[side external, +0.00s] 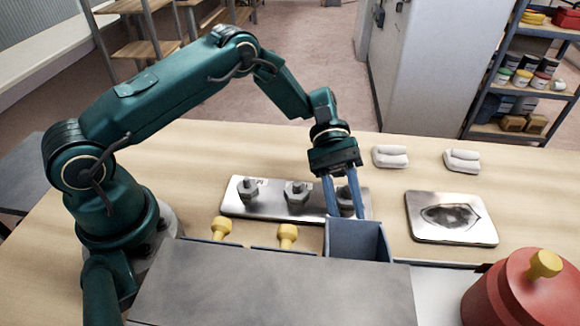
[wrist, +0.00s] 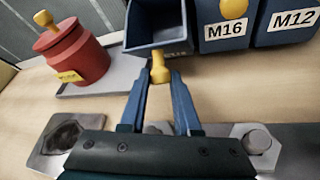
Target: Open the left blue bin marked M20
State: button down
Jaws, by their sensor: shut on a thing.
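My gripper (side external: 345,214) reaches down in front of the grey cabinet (side external: 280,285). In the wrist view, its two blue fingers (wrist: 160,84) are shut on the yellow knob (wrist: 159,66) of the left blue bin (wrist: 160,32). In the side view this bin (side external: 357,245) sticks out from the cabinet, its open top showing an empty-looking inside. Its label is dark and too foreshortened to read in the wrist view. The neighbouring bins marked M16 (wrist: 224,30) and M12 (wrist: 291,20) are flush with each other and closed.
A metal plate with several bolts and nuts (side external: 270,206) lies beside my fingers. A plate with a dark patch (side external: 450,218), two white rolled cloths (side external: 390,156) and a red pot with a yellow knob (side external: 520,290) are to the right. Bare wood lies between them.

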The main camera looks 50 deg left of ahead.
jog(key=shift+s+a+f, duration=0.1)
jog(key=shift+s+f, duration=0.1)
jog(key=c, duration=0.6)
grip_release()
jog(key=shift+c, duration=0.2)
jog(key=shift+w+r, duration=0.1)
jog(key=shift+w, duration=0.05)
jog(key=shift+w+a+r, duration=0.1)
jog(key=shift+w+a, duration=0.05)
jog(key=shift+a, duration=0.1)
jog(key=shift+v, duration=2.2)
